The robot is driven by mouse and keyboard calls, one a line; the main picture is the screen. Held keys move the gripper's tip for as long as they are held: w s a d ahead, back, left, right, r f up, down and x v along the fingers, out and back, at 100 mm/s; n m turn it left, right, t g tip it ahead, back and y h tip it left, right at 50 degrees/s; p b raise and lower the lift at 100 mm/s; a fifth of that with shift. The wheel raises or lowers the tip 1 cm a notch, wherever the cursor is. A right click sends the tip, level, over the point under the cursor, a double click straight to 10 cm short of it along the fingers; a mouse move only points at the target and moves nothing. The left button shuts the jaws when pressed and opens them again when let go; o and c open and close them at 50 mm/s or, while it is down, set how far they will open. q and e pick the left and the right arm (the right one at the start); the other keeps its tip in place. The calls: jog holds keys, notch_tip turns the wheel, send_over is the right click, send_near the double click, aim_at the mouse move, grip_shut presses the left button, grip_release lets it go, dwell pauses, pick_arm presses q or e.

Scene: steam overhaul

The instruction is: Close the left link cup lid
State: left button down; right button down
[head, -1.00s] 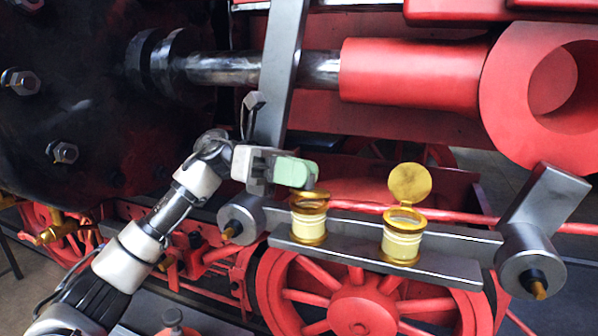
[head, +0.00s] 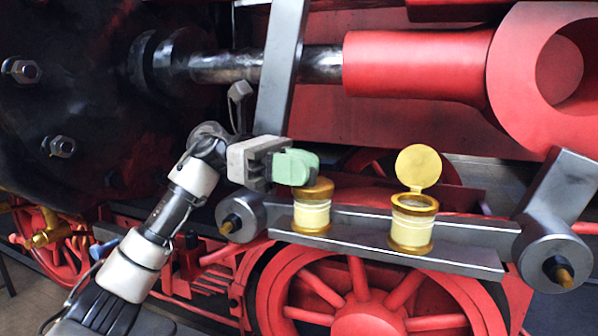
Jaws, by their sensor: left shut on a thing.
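The left link cup (head: 312,214) is a small cream and gold cup standing upright on the grey link bar. Its gold lid (head: 322,188) appears low over the cup's top, partly hidden behind my fingers; I cannot tell whether it lies fully flat. My left gripper (head: 296,167), with green fingertips, is at the cup's upper left edge, shut on the lid. The right link cup (head: 412,229) stands apart on the same bar, with its round gold lid (head: 419,167) upright and its mouth uncovered. My right gripper is not in view.
The grey link bar (head: 455,257) runs below the cups between two round grey ends. A slanted grey bar (head: 281,70) rises behind my left gripper. A red rod (head: 415,68) lies above, and a red wheel (head: 365,312) below. Open space lies between the cups.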

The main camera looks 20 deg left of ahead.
pick_arm(q)
jog(key=c, duration=1.1)
grip_release()
jog(key=shift+o, duration=0.2)
jog(key=b+v, duration=0.2)
jog(key=v, duration=0.9)
jog(key=shift+s+f, duration=0.1)
